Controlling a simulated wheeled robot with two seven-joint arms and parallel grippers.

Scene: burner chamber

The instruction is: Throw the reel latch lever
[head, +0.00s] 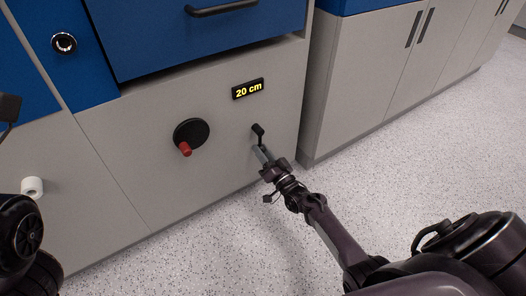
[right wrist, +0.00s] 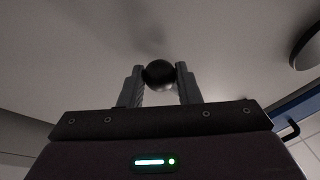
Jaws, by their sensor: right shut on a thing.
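The reel latch lever (head: 258,130) is a small black lever on the grey cabinet front, below the display. My right gripper (head: 262,153) reaches it from below. In the right wrist view, a round black knob (right wrist: 158,74), which looks like the lever's end, sits between the two fingers of my right gripper (right wrist: 160,82). The fingers are shut on it. The fingers hide part of the lever in the head view. My left gripper is not clearly in view; only dark parts of my left arm show at the left edge.
A black disc with a red handle (head: 186,149) is left of the lever. A blue drawer (head: 200,40) with a black handle is above. A white roll (head: 32,187) sticks out at far left. The speckled floor (head: 400,170) at right is clear.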

